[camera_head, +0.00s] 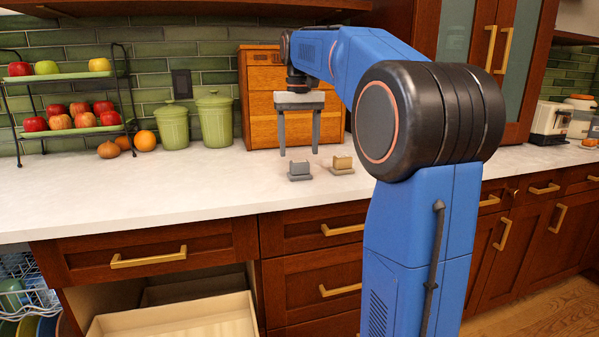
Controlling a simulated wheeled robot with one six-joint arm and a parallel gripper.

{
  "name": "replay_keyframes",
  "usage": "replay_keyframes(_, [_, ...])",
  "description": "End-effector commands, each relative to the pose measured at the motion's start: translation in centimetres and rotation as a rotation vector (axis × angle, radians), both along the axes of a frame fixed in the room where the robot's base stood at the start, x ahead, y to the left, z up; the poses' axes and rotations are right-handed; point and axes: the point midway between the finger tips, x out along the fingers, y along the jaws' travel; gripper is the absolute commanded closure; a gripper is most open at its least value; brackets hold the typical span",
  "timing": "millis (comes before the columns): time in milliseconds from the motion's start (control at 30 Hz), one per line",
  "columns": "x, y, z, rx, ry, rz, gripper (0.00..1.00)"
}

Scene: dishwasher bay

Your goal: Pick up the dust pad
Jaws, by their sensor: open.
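Two small blocky objects stand side by side on the white counter. One is a grey object (300,172), the other a tan object (342,165). Either could be the dust pad; I cannot tell which from this view. My gripper (300,153) points straight down with its two fingers apart and nothing between them. Its fingertips show just above the grey object in the picture, apart from it. The tan object is to the right of the fingers.
A wooden box (262,100) stands behind my gripper. Two green canisters (214,118) and a two-tier fruit rack (75,131) are to the left. The counter (190,190) in front is clear. Below, a drawer (180,320) is open, beside a dish rack (35,298).

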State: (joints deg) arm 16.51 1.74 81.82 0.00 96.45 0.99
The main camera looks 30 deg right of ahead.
Motion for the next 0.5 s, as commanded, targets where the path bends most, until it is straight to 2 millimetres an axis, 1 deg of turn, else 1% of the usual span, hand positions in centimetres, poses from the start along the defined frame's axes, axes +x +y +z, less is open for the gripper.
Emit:
replay_keyframes(167, [-0.1,0.0,-0.9,0.0,0.0,0.0,0.36])
replay_keyframes(233, [-0.1,0.0,-1.5,0.0,0.001,0.0,0.36])
replay_keyframes(500, [-0.3,-0.2,-5.0,0.0,0.001,0.0,0.36])
